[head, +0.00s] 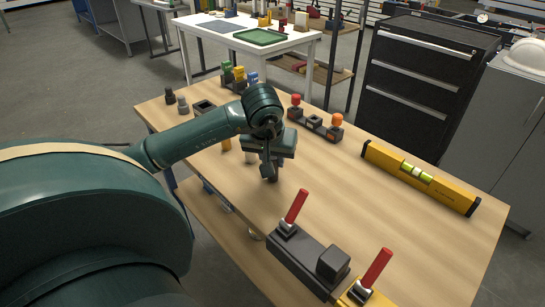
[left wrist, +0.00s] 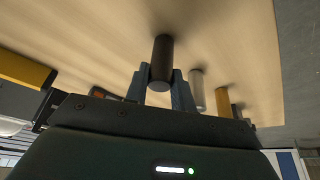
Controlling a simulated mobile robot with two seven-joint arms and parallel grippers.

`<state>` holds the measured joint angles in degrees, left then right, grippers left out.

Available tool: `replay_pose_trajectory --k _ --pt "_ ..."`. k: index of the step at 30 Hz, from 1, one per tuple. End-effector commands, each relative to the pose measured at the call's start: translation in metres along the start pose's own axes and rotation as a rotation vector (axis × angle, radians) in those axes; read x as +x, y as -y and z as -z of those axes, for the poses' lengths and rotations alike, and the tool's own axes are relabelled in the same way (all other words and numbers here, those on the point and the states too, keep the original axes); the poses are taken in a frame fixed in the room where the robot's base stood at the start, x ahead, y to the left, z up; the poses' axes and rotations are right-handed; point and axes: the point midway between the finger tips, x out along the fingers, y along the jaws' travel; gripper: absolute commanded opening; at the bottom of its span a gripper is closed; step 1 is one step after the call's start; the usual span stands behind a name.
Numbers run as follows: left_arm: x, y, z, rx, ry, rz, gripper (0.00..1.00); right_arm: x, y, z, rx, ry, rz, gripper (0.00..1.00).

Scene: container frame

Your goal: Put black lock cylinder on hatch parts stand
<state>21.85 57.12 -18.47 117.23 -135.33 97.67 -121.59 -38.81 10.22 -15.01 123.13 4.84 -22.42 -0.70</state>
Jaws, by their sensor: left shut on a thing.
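My left gripper (head: 268,172) is low over the middle of the wooden table in the head view. In the left wrist view its two fingers (left wrist: 160,90) are shut on a black lock cylinder (left wrist: 162,60). In the head view the cylinder is mostly hidden by the gripper. A long dark block (head: 300,262) with a red lever and a dark cube on top lies at the near edge. A dark rack (head: 315,125) with red and orange knobs stands behind the gripper. I cannot tell which of these is the hatch parts stand. My right gripper is not in view.
A silver cylinder (left wrist: 196,90) and a yellow cylinder (left wrist: 223,101) stand beside the held one. A yellow level (head: 420,178) lies at the right. A yellow block with a red lever (head: 375,268) is at the near corner. The table's middle right is clear.

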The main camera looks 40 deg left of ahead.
Motion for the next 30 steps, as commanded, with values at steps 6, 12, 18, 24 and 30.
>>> replay_pose_trajectory --k 6,12,18,24,30 --pt "0.004 0.000 -0.001 0.001 -0.002 0.001 0.00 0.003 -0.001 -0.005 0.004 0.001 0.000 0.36" --pt "0.003 0.000 -0.001 0.001 0.000 0.001 0.39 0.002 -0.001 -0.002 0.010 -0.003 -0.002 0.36" --pt "0.003 0.000 -0.001 0.001 0.000 0.000 0.47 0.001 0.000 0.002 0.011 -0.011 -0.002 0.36" --pt "-0.002 0.000 0.000 0.000 0.001 0.000 0.47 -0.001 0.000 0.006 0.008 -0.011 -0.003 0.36" --pt "-0.032 0.000 0.002 0.003 -0.006 0.000 0.47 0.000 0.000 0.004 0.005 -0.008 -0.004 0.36"
